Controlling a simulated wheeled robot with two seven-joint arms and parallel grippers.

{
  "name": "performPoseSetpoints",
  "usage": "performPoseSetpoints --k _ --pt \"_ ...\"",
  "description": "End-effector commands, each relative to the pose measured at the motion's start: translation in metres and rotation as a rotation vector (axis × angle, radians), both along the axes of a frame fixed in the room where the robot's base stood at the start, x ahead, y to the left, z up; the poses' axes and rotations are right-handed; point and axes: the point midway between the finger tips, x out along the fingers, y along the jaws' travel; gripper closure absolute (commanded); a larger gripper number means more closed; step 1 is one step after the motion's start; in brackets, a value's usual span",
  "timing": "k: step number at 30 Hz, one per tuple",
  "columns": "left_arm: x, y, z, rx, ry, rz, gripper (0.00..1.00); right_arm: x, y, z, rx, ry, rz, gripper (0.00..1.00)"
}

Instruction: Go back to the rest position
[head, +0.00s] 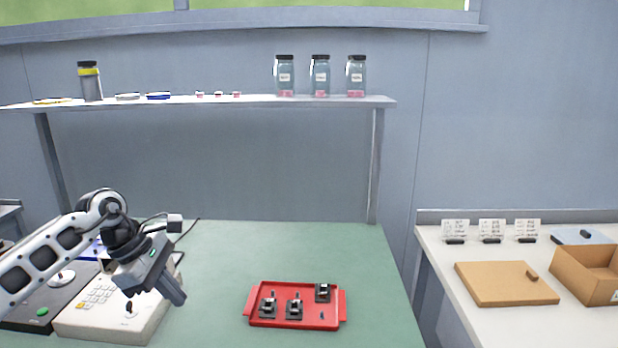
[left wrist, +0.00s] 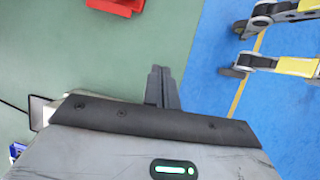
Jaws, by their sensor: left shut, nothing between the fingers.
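My left gripper (head: 172,290) is shut and empty. My right gripper is not in view in either picture.
A red tray (head: 335,318) with several black parts lies on the green table (head: 225,250), right of my gripper. A shelf (head: 250,101) with jars stands behind. A side table at right holds a brown board (head: 505,284) and an open box (head: 590,272).

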Motion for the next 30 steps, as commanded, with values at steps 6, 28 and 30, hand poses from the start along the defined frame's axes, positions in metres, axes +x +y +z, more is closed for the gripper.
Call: performPoseSetpoints --k 6,28,30 --pt "-0.038 -0.124 -0.037 -0.498 0.146 0.120 1.00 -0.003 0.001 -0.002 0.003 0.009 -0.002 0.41" --pt "-0.205 -0.108 -0.181 1.246 -1.313 -1.517 1.00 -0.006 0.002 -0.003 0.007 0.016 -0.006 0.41" --pt "-0.226 -0.104 -0.195 1.120 -1.239 -1.461 1.00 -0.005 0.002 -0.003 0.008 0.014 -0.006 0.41"
